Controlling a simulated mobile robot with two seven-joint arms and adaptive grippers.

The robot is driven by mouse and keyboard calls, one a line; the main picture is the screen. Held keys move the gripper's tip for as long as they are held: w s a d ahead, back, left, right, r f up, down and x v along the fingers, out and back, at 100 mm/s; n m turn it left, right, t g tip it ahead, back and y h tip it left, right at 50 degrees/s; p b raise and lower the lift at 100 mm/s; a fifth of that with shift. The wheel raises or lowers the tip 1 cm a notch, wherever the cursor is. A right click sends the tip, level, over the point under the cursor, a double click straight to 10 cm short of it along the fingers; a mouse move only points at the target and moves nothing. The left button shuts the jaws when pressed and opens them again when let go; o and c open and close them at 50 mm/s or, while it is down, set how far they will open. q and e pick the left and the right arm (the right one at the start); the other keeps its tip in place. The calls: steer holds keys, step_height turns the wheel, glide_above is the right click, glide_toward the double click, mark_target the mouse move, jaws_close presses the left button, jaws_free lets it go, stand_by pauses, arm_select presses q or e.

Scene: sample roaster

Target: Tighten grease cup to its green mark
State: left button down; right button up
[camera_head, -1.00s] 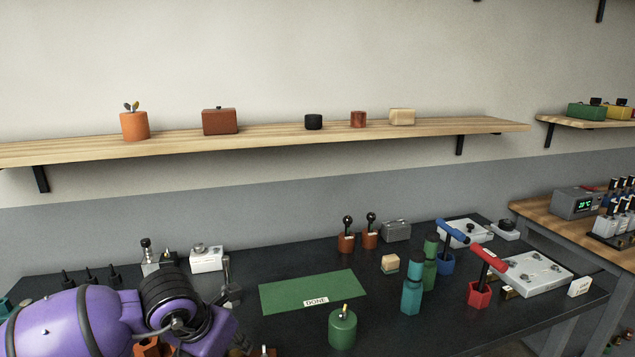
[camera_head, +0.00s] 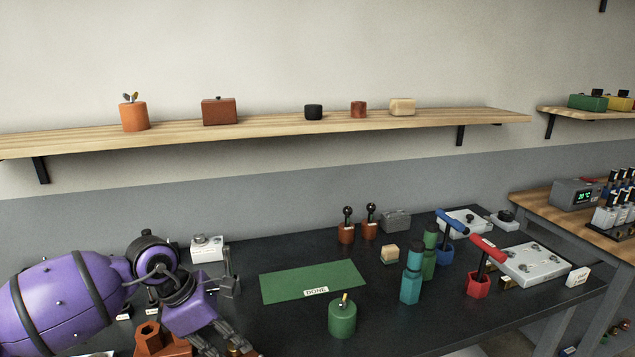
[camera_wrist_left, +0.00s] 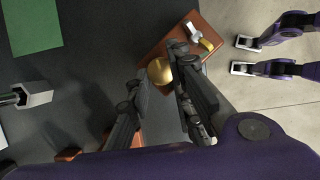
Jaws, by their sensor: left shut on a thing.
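In the left wrist view, a round brass cup (camera_wrist_left: 159,71), which looks like the grease cup, sits between the fingers of my left gripper (camera_wrist_left: 161,84), at the near edge of a red-brown block (camera_wrist_left: 158,48). The fingers are shut on it. In the head view my left gripper (camera_head: 232,348) points down at the bottom edge, with its tips at the frame's border and a bit of brass beside them. I cannot make out a green mark on the cup. The block also carries a yellow piece and a pale grey piece (camera_wrist_left: 189,35). My right gripper is not identifiable.
An orange-brown block with a hexagonal top (camera_head: 150,332) stands left of my gripper. A grey fixture (camera_head: 228,287) stands behind it. A green DONE mat (camera_head: 312,280), a green canister (camera_head: 342,320) and teal bottle (camera_head: 411,284) lie right. Dark tabletop between is clear.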

arm_select(q)
steer(key=m, duration=0.2)
steer(key=m+g, duration=0.2)
steer(key=m, duration=0.1)
steer(key=shift+w+f+m, duration=0.15)
steer(key=shift+w+m, duration=0.1)
steer(key=shift+m, duration=0.05)
steer(key=m, duration=0.2)
steer(key=m+g, duration=0.1)
steer(key=m, duration=0.1)
steer(key=m+g+y, duration=0.1)
steer(key=m, duration=0.1)
steer(key=shift+w+d, duration=0.2)
steer(key=shift+w, duration=0.1)
steer(key=m+g+y, duration=0.1)
steer(key=m, duration=0.5)
steer(key=shift+w+d+g+y, duration=0.15)
steer(key=shift+d+g+y, duration=0.05)
steer(key=shift+g+y, duration=0.2)
steer(key=m, duration=0.2)
steer(key=m+y, duration=0.1)
steer(key=m, duration=0.1)
steer(key=m+y, duration=0.1)
steer(key=shift+d+f+m, duration=0.15)
steer(key=shift+d+m, duration=0.1)
steer(key=shift+m, duration=0.15)
steer(key=c, duration=1.4)
jaws_free()
steer(key=shift+c, duration=0.2)
